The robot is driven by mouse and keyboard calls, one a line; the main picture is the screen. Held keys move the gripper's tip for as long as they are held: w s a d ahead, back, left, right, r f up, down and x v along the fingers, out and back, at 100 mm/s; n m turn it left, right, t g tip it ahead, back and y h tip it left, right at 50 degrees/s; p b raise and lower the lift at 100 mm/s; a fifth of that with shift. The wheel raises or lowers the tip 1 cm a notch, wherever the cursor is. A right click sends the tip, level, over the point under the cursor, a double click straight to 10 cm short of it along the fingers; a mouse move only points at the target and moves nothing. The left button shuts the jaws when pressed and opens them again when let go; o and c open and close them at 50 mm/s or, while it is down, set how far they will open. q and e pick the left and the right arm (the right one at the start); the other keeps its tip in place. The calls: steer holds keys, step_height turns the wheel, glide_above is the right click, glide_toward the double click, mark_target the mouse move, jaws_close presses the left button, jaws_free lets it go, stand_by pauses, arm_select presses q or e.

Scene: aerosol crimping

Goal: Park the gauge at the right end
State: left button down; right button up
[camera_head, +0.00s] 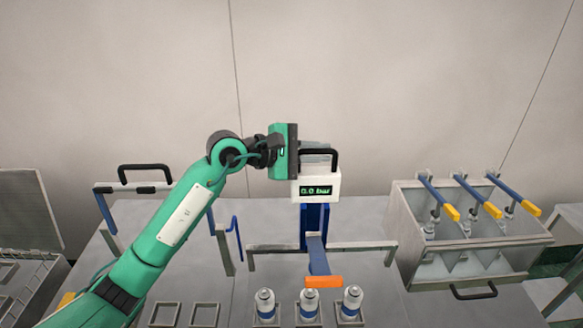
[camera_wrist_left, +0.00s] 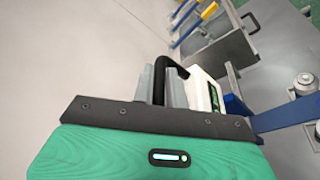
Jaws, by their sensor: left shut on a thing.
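The gauge (camera_head: 316,188) is a white box with a green "0.0 bar" display and a black handle (camera_head: 334,160) on top. It stands upright at the middle of the bench, in front of or on a blue post (camera_head: 316,225); I cannot tell if it rests on it. My left gripper (camera_head: 317,150) comes from the left and is shut on the gauge's handle. In the left wrist view the grey fingers (camera_wrist_left: 164,86) close around the black handle (camera_wrist_left: 178,66), with the white gauge body (camera_wrist_left: 204,96) to the right. My right gripper is out of view.
A grey rail (camera_head: 350,247) crosses behind several clear bottles (camera_head: 265,303) in holders. An orange-ended lever (camera_head: 324,282) hangs over the middle one. A grey bin (camera_head: 470,240) with blue, yellow-tipped levers stands right. A black-handled frame (camera_head: 145,172) stands left.

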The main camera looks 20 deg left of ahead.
arm_select(q)
steer(key=w+d+b, duration=0.2)
steer(key=d+b, duration=0.1)
steer(key=d, duration=0.6)
steer(key=w+d+b, duration=0.3)
steer(key=d, duration=0.6)
steer(key=shift+w+d+r+b, duration=0.2)
steer(key=shift+d+b, duration=0.15)
steer(key=shift+b, duration=0.05)
steer(key=c, duration=1.7)
jaws_free()
steer(key=shift+o, duration=1.2)
steer(key=shift+d, duration=0.2)
steer(key=shift+f, duration=0.1)
steer(key=shift+a, duration=0.1)
